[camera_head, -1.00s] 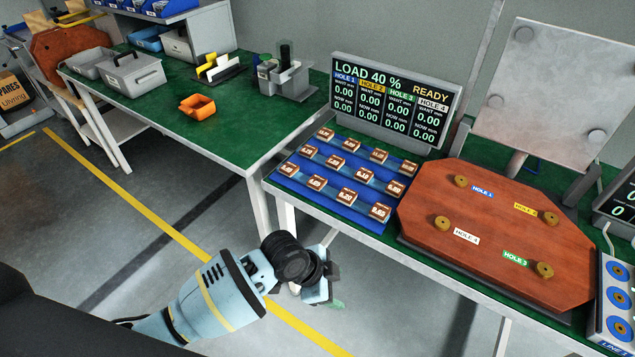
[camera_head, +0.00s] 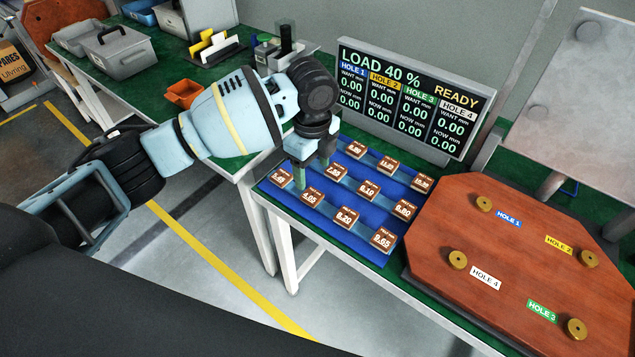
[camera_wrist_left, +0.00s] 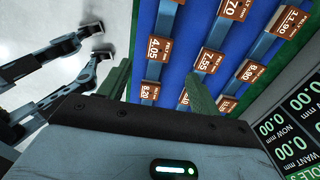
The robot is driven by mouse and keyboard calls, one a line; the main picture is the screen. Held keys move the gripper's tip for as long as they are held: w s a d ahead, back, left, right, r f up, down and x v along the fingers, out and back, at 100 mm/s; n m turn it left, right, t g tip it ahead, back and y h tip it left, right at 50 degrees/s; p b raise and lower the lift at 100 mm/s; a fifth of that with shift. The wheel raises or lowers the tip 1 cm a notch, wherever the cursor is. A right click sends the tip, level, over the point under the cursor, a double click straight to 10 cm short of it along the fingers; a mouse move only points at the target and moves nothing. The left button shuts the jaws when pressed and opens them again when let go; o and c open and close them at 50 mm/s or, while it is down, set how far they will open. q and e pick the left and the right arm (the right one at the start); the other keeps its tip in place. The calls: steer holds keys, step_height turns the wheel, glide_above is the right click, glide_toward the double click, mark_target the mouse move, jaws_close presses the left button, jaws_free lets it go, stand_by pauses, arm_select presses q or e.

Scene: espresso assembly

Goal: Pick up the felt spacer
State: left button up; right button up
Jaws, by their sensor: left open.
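Several felt spacers, brown square blocks with white number labels, sit in rows on a blue stepped tray (camera_head: 330,227). They include one marked 4.05 (camera_head: 312,197), one marked 8.20 (camera_head: 346,217) and one marked 9.65 (camera_head: 382,240). My left gripper (camera_head: 311,176) points down over the left part of the tray, with its green fingers apart and nothing between them. In the left wrist view, the open left gripper (camera_wrist_left: 157,70) has the 4.05 spacer (camera_wrist_left: 159,47) and another spacer (camera_wrist_left: 150,92) showing between its fingers. The arm hides part of the tray's back left.
A display (camera_head: 412,100) reading LOAD 40 % READY stands behind the tray. A brown board (camera_head: 515,255) with brass knobs and hole labels lies to the right. An orange bin (camera_head: 184,93) and grey boxes stand on the back left table. Open floor lies in front.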

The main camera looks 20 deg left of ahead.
mark_target(311, 194)
arm_select(q)
steer(key=shift+s+f, duration=0.15)
steer(key=shift+s, duration=0.1)
steer(key=shift+f, duration=1.15)
steer(key=shift+w+f, duration=0.1)
steer(key=shift+f, duration=0.1)
steer(key=f, duration=0.4)
steer(key=shift+w+a+f, duration=0.1)
steer(key=shift+w+a, duration=0.05)
steer(key=shift+a, duration=0.2)
steer(key=shift+f, duration=0.3)
arm_select(e)
steer(key=shift+s+a+f, duration=0.1)
steer(key=shift+s+f, duration=0.4)
steer(key=shift+s, duration=0.35)
steer(key=shift+s, duration=0.1)
